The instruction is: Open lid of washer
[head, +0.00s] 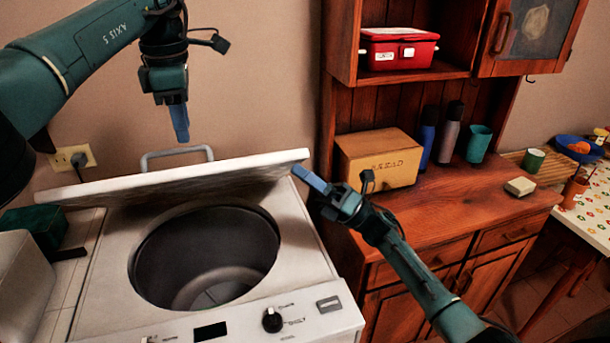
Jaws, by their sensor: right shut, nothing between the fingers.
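The white washer (95,285) stands at the lower left with its round metal drum (205,265) exposed. Its lid (190,179) is raised at the back of the opening, tilted up, with a grey handle (178,153) along its top edge. My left gripper (180,124) hangs above the handle, pointing down and apart from it. Its fingers overlap in this view, so their gap cannot be seen. My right gripper (308,179) is shut and empty, just beside and below the lid's right end. Whether it touches the lid is unclear.
A wooden cabinet (460,205) stands right of the washer, holding a bread box (378,160), bottles and a teal cup (479,144). A red case (399,50) sits on its upper shelf. A dark green box (35,222) is left of the washer. A wall outlet (73,158) is behind.

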